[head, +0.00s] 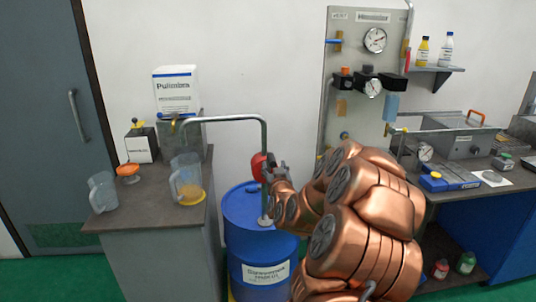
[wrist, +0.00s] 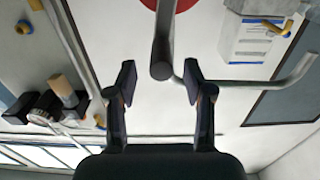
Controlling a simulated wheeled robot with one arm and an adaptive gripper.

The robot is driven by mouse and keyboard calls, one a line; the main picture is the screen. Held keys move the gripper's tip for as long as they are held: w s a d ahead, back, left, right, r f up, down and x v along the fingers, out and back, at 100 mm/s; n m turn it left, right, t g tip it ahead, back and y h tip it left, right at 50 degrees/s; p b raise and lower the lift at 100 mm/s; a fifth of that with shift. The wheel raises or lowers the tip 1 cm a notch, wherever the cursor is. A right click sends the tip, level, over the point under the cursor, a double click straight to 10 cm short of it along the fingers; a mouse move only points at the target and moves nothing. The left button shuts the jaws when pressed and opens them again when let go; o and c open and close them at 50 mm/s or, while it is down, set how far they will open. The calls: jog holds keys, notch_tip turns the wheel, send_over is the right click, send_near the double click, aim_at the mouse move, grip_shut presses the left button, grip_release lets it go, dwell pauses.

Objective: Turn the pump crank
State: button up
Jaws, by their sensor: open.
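The blue drum (head: 262,232) stands on the floor between the two benches. A bent grey spout pipe (head: 225,119) rises from it and reaches left over a clear jug (head: 187,180). A red pump part (head: 259,167) sits on the pipe above the drum; its red edge shows at the top of the wrist view (wrist: 155,4). My gripper (head: 272,170) is beside the red part, on its right. Contact is not visible.
The left bench (head: 150,212) carries another clear jug (head: 102,192), an orange-topped item (head: 128,172) and a white box (head: 176,91). A gauge panel (head: 362,80) stands behind my arm. The right bench (head: 465,187) holds a metal case (head: 460,143) and a blue box (head: 450,183).

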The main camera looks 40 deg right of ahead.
aim_at(271, 159)
jog(key=p, duration=0.4)
jog(key=shift+w+d+r, duration=0.1)
jog(key=shift+w+r, duration=0.1)
jog(key=shift+w, duration=0.1)
jog(key=shift+w+d+p, duration=0.1)
jog(key=shift+w+p, duration=0.1)
jog(key=shift+p, duration=0.1)
jog(key=p+x, duration=0.1)
jog(key=x, duration=0.2)
jog(key=shift+w+d, duration=0.2)
jog(key=shift+w, duration=0.05)
jog(key=shift+w+d+f, duration=0.2)
jog(key=shift+w+d, duration=0.15)
jog(key=shift+w, duration=0.1)
jog(key=shift+c, duration=0.4)
grip_shut()
